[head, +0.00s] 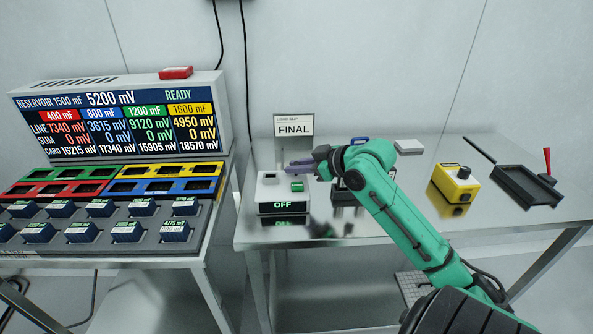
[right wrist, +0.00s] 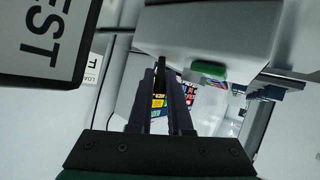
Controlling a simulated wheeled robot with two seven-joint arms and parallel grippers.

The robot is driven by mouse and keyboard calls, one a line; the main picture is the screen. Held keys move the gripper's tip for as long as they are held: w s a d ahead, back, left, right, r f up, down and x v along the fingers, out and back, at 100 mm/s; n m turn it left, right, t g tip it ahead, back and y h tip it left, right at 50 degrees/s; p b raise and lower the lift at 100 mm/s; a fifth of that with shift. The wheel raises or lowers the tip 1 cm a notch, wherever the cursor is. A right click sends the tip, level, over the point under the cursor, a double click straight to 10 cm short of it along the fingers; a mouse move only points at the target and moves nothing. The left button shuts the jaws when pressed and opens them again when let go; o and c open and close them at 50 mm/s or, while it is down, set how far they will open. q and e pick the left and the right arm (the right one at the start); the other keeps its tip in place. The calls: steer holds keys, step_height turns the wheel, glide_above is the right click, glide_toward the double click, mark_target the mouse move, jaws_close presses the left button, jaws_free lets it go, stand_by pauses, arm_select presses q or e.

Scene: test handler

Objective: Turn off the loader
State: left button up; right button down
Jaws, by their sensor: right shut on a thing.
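The loader, a white box (head: 270,192) with a lit OFF display (head: 283,204) and a green button (head: 297,186), stands at the left of the right-hand table. I take the pale box (right wrist: 215,30) with a green part (right wrist: 209,70) in the right wrist view to be the same box. My right gripper (head: 292,165) is at the box's top rear, reaching in from the right. In the right wrist view its fingers (right wrist: 161,68) are shut close together on a small dark part at the box, mostly hidden between them. My left gripper is not in view.
A FINAL sign (head: 294,129) stands behind the box. A dark device lies partly behind my arm. A yellow box (head: 455,183) and a black tray (head: 520,190) are to the right. The left bench holds a display panel (head: 120,120) and several blue cards (head: 57,209).

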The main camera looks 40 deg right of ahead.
steer(key=shift+s+t+b, duration=0.1)
steer(key=shift+t+b, duration=0.2)
steer(key=shift+t, duration=0.1)
steer(key=shift+a+n, duration=0.1)
steer(key=shift+n, duration=0.2)
steer(key=c, duration=0.8)
jaws_free()
steer(key=shift+c, duration=0.2)
steer(key=b+v, duration=0.6)
steer(key=v, duration=0.8)
steer(key=shift+s, duration=0.3)
